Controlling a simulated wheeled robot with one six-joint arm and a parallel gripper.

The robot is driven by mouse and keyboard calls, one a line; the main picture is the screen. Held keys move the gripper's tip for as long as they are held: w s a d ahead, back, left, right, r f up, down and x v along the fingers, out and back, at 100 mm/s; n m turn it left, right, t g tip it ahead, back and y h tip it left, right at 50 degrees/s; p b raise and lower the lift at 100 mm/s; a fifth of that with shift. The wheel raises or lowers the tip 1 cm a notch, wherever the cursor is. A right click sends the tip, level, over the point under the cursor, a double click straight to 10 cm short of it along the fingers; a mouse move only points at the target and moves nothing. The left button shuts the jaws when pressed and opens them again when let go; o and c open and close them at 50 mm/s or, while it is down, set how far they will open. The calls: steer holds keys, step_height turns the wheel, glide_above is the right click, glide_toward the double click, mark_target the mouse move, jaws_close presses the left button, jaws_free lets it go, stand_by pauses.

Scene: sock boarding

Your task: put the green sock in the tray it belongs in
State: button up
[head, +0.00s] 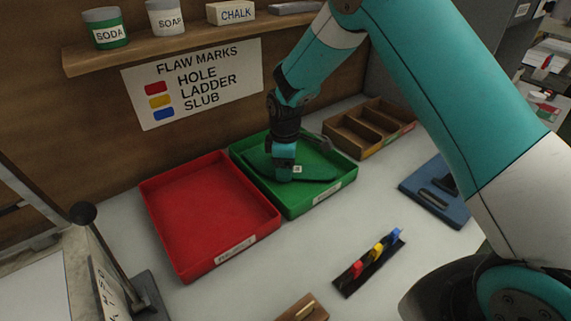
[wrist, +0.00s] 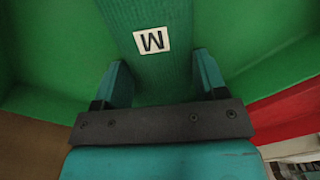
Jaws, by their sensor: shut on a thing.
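The green sock (head: 311,188) is dark green and lies inside the green tray (head: 348,173), low near its floor. My gripper (head: 284,175) reaches down into the green tray and is shut on the sock. In the wrist view the sock (wrist: 158,78) runs between the two fingers (wrist: 158,88) and bears a white tag with a letter that reads as M. The wrist view also shows the tray's green inside around the sock. Part of the sock is hidden behind my gripper in the head view.
An empty red tray (head: 208,212) stands left of the green tray. A wooden compartment box (head: 359,140) stands behind right. A rack with coloured clips (head: 368,264) and a blue stand (head: 437,192) are in front and right. A flaw marks sign (head: 192,84) hangs behind.

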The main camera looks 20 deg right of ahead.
steer(key=shift+f, duration=0.15)
steer(key=o, duration=0.9)
step_height(320, 180, up, 12)
steer(key=s+a+r+m+y, duration=0.1)
steer(key=s+r+m, duration=0.1)
steer(key=s, duration=0.8)
steer(key=s+a+r+m+y, duration=0.1)
steer(key=s+r, duration=0.4)
steer(key=s, duration=0.5)
steer(key=s+a+r+m+y, duration=0.2)
steer(key=s+r+m, duration=0.1)
steer(key=s, duration=0.8)
steer(key=shift+a+r+b, duration=0.25)
steer(key=shift+r+b, duration=0.15)
steer(key=shift+r, duration=0.1)
